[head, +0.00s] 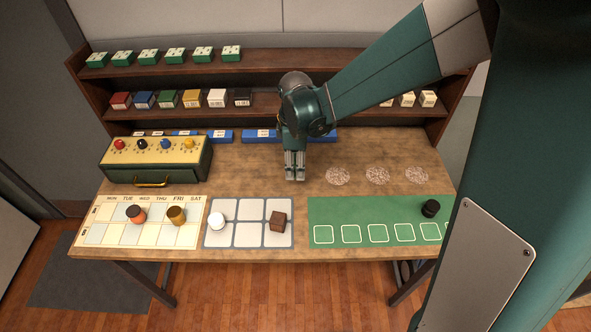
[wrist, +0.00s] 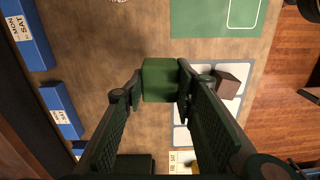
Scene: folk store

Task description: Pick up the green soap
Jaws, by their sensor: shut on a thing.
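The green soap (wrist: 160,76) is a plain dark green block in the wrist view. It sits between the two fingertips of my gripper (wrist: 160,92), which is shut on it. In the head view my gripper (head: 294,177) points down over the middle of the table, behind the grey-blue grid mat. The soap cannot be made out there, being hidden by the fingers. I cannot tell whether it touches the tabletop.
The grid mat (head: 249,235) holds a white round piece (head: 217,222) and a brown cube (head: 278,222). A green mat (head: 330,210) lies right, a day chart (head: 92,225) left. A green-gold box (head: 155,158) stands back left. Shelves (head: 290,72) with small boxes stand behind.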

